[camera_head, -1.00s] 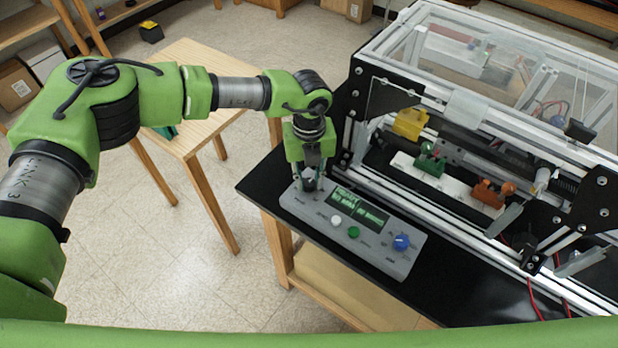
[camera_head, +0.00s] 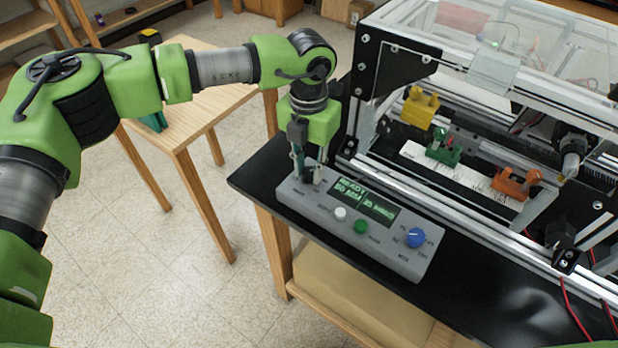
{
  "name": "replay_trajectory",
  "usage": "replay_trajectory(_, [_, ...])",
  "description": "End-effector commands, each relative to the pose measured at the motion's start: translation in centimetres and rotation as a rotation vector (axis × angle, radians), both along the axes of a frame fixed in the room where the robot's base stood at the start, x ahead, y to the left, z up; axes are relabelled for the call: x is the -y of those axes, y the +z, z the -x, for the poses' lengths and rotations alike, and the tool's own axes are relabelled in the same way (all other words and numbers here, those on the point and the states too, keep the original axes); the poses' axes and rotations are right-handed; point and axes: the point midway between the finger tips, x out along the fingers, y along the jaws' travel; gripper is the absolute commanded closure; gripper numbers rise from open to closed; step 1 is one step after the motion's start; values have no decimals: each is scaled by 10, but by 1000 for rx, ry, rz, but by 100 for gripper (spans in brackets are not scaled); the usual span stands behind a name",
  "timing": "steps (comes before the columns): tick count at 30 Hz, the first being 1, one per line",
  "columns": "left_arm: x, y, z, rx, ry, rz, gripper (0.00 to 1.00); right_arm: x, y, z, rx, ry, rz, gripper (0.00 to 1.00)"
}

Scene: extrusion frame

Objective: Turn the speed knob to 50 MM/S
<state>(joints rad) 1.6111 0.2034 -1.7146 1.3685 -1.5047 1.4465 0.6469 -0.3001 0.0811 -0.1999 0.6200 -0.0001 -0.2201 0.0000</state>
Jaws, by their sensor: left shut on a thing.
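A grey control box (camera_head: 392,262) lies on the black tabletop. It has a lit green-on-black display (camera_head: 363,200), a white button (camera_head: 341,213), a green button (camera_head: 360,227) and a blue knob (camera_head: 414,237) at its right end. The display's first line seems to say READY; its second line is too blurred to read surely. My left gripper (camera_head: 308,178) points down at the box's left end, left of the display. Its fingers are shut on a small knob there, which they almost fully hide, so its setting cannot be read. My right gripper is out of view.
Behind the box stands an extrusion frame (camera_head: 465,215) with a clear cover, holding a yellow block (camera_head: 420,108), a green clamp (camera_head: 443,148) and an orange clamp (camera_head: 517,183). A wooden table (camera_head: 205,120) stands to the left.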

Motion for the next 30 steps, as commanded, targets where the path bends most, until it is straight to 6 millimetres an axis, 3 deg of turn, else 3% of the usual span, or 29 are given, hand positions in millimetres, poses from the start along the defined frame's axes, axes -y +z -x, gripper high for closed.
replay_trajectory(1, [0,-6,-1,3,-45,2,100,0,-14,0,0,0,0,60])
replay_trajectory(12, [0,-4,-1,2,-395,1,100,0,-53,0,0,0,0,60])
replay_trajectory(30, [0,-1,-2,1,-896,1,100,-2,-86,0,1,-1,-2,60])
